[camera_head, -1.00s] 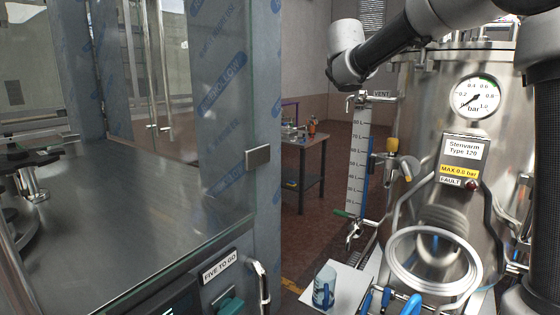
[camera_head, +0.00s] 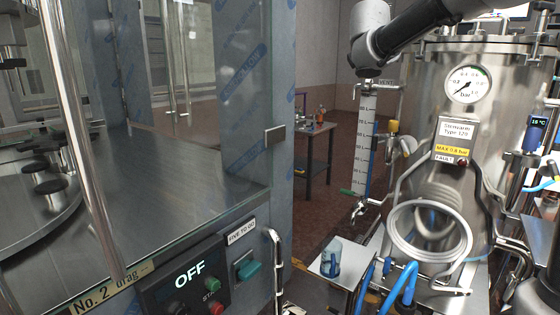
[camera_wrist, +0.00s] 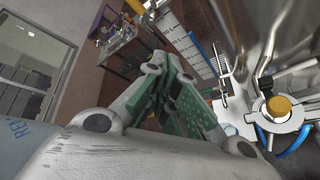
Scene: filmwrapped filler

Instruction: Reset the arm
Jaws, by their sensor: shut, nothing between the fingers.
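My gripper (camera_wrist: 176,98) fills the middle of the wrist view, grey with green pads. Its fingers are together with nothing between them. In the head view my arm reaches in from the upper right, in front of the steel tank (camera_head: 440,110). Its light grey wrist end hangs above the tall level gauge (camera_head: 368,135); the fingers cannot be made out there. In the wrist view the level gauge's scale (camera_wrist: 190,45) and a yellow-capped fitting (camera_wrist: 279,106) lie beyond and to the right of the gripper, apart from it.
A patterned cup (camera_head: 331,257) stands on a small white shelf (camera_head: 343,279) below the gauge. Coiled tubing and blue hoses crowd the tank front. A table (camera_head: 318,140) stands behind; brown floor shows between.

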